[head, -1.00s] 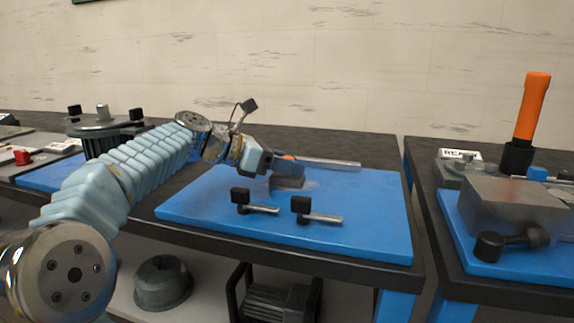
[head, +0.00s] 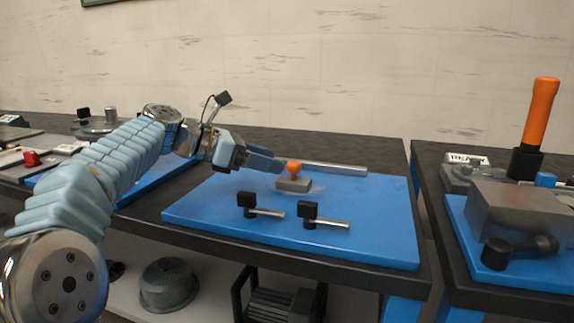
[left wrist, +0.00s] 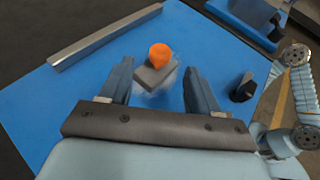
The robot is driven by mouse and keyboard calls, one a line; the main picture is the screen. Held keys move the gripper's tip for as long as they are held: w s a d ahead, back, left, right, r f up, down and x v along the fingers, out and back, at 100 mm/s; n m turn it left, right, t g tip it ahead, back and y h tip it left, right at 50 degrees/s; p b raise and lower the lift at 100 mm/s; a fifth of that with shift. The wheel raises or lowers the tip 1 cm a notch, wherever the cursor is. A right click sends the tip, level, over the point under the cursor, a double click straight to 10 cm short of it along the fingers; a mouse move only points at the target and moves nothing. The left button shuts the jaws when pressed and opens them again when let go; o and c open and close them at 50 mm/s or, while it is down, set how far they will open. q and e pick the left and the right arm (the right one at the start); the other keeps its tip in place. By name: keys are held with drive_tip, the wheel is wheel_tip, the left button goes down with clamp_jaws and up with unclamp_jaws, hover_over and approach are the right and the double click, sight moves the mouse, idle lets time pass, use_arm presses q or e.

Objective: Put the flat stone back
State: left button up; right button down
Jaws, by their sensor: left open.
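The flat stone (head: 294,185) is a small grey block with an orange knob (head: 294,167) on top. It sits on the blue mat (head: 360,230), near the long metal bar. The stone also shows in the left wrist view (left wrist: 155,76), ahead of and between the fingertips. My left gripper (head: 279,163) is open and empty, just to the left of the stone in the head view and apart from it. Its two fingers show in the left wrist view (left wrist: 158,75). My right gripper is not in view.
A long metal bar (head: 335,168) lies at the mat's back edge. Two black-headed pins (head: 267,213) (head: 327,222) lie at the front of the mat. An orange-handled tool (head: 540,110) and a grey block (head: 515,208) stand on the right table, across a gap. The mat's right side is clear.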

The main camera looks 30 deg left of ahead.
use_arm(q)
drive_tip(key=v, duration=0.5)
drive_tip(key=shift+s+a, duration=0.15)
